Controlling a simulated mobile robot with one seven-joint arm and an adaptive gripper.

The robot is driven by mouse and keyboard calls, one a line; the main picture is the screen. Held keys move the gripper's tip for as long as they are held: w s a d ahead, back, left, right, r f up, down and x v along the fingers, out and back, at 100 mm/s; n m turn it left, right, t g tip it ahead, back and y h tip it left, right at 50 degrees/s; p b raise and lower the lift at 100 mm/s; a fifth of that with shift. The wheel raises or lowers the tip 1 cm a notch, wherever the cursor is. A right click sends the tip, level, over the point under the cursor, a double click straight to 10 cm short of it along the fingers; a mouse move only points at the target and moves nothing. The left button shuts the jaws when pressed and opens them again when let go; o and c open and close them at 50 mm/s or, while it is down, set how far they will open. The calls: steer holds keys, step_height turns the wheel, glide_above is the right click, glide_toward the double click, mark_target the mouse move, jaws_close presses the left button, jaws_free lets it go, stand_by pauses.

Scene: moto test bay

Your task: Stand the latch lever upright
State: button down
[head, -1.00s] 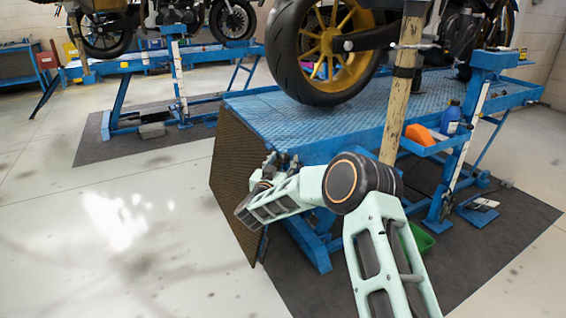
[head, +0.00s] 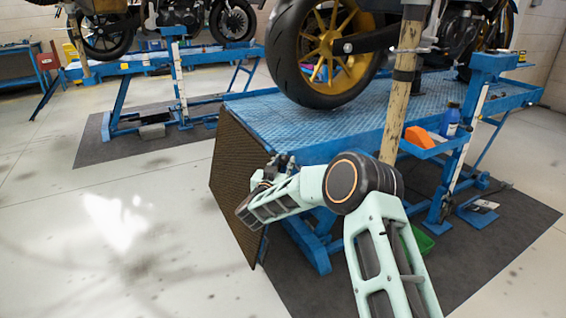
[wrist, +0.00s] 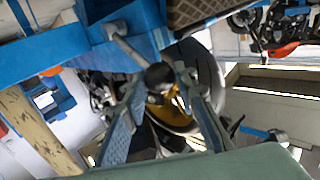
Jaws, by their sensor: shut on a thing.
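The latch lever (wrist: 127,47) shows in the wrist view as a grey rod coming off a blue part of the lift, with a black knob (wrist: 159,76) at its end. My gripper (wrist: 160,80) is shut on the lever at this knob, one finger on each side. There the lever is too small and too hidden by my gripper to make out.
The blue lift table (head: 245,108) carries a motorcycle with a yellow wheel rim (head: 321,45). A wooden post (head: 400,95) stands to the right of my gripper. The brown ramp plate (head: 232,190) hangs below the edge. The floor at left is clear.

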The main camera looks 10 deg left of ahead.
steer(key=shift+w+d+r+m+g+p, duration=0.1)
steer(key=shift+d+r+m+g+p, duration=0.1)
steer(key=shift+r+p, duration=0.25)
steer(key=shift+w+d+r+m+g+p, duration=0.1)
steer(key=shift+r+m+g+p, duration=0.1)
steer(key=shift+r+p, duration=0.25)
steer(key=shift+w+d+r+m+g+y+p, duration=0.4)
steer(key=shift+w+d+m+g+y+p, duration=0.45)
steer(key=shift+p, duration=1.6)
steer(key=shift+w+d+r+m+g+y+p, duration=0.45)
steer(key=shift+d+m+g+p, duration=0.45)
steer(key=shift+p, duration=1.5)
steer(key=shift+w+d+r+m+g+y+p, duration=0.5)
steer(key=shift+d+g+p, duration=0.6)
steer(key=shift+p, duration=1.35)
steer(key=shift+w+d+f, duration=0.15)
steer(key=shift+w+d, duration=0.05)
steer(key=shift+w, duration=0.05)
steer(key=c, duration=1.5)
jaws_free()
steer(key=shift+c, duration=0.2)
steer(key=v, duration=1.2)
